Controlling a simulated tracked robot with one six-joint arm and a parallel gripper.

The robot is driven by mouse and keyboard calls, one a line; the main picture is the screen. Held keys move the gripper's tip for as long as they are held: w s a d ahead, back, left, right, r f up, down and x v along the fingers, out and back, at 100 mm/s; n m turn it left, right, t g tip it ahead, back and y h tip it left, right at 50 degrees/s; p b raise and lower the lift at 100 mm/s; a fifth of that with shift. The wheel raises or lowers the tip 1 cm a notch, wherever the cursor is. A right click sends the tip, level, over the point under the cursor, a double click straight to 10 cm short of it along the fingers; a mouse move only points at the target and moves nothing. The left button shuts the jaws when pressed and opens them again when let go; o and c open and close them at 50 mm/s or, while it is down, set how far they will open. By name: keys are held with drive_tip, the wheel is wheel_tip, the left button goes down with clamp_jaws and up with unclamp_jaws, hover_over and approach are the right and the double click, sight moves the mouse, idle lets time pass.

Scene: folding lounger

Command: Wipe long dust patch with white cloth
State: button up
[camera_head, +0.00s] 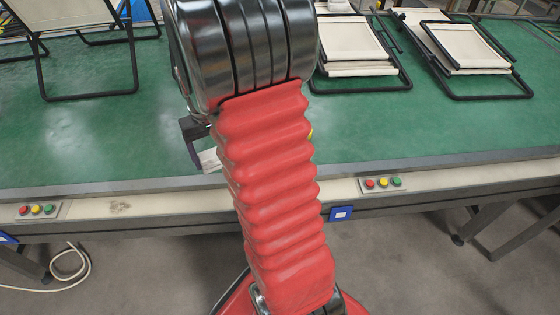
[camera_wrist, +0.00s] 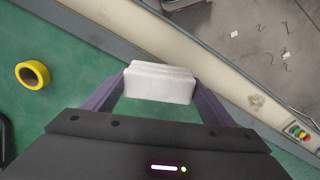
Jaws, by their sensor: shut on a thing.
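My gripper (camera_wrist: 160,92) is shut on the folded white cloth (camera_wrist: 160,76), one purple-grey finger on each side. In the head view the cloth (camera_head: 209,160) shows partly beside my arm, over the green table near its front edge. A brownish dust patch (camera_head: 119,207) lies on the pale front rail, left of the cloth. In the wrist view this smudge (camera_wrist: 257,101) is on the rail, to the right of the cloth and apart from it. It looks short; I cannot tell whether it is the long one. My red arm hides part of the rail.
Button panels (camera_head: 36,210) and (camera_head: 383,184) sit on the rail. A yellow tape roll (camera_wrist: 33,75) lies on the green table (camera_head: 100,140). Folded loungers (camera_head: 355,45) stand at the back right, another frame (camera_head: 85,97) at the back left. The table's front left is clear.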

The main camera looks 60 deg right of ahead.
drive_tip(key=s+d+m, duration=0.2)
drive_tip(key=s+d, duration=0.2)
drive_tip(key=s, duration=0.4)
drive_tip(key=s+d+m, duration=0.2)
drive_tip(key=s+d, duration=0.3)
drive_tip(key=s, duration=0.3)
drive_tip(key=shift+s+f, duration=0.2)
drive_tip(key=shift+f, duration=0.25)
drive_tip(key=shift+f, duration=2.5)
